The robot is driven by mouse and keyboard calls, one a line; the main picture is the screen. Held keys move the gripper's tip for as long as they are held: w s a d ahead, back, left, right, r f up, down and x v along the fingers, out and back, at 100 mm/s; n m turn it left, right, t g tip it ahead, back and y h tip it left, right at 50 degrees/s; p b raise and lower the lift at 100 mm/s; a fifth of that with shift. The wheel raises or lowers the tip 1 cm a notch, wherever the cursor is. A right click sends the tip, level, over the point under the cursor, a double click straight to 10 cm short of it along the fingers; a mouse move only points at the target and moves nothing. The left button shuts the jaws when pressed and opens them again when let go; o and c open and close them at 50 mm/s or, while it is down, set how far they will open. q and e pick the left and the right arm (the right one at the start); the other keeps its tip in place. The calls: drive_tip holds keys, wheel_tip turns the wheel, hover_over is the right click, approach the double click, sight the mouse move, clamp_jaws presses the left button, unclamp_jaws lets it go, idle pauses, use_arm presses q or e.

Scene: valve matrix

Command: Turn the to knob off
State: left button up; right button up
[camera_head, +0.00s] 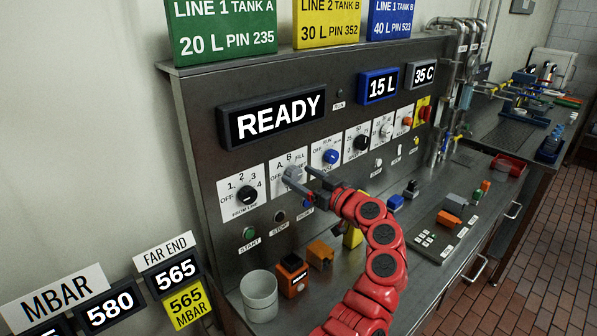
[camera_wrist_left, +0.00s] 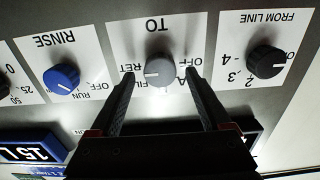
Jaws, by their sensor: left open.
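The TO knob (camera_head: 293,173) is grey and sits on a white plate on the sloping metal panel, between the FROM LINE knob and the blue RINSE knob. My left gripper (camera_head: 302,180) is at this knob, partly covering its plate. In the left wrist view, which shows the panel upside down, the grey TO knob (camera_wrist_left: 159,69) lies between the two open fingertips, with gaps on both sides. Its white mark points to the picture's left, toward RET. The fingers hide part of the plate's lettering. My right gripper is not in view.
The black FROM LINE knob (camera_head: 247,194) and blue RINSE knob (camera_head: 330,156) flank it closely. The READY display (camera_head: 272,116) is above. A green START button (camera_head: 249,233) is below. A white cup (camera_head: 259,296) and orange-black box (camera_head: 292,276) stand on the bench.

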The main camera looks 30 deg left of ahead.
use_arm(q)
drive_tip(key=shift+x, duration=0.75)
clamp_jaws()
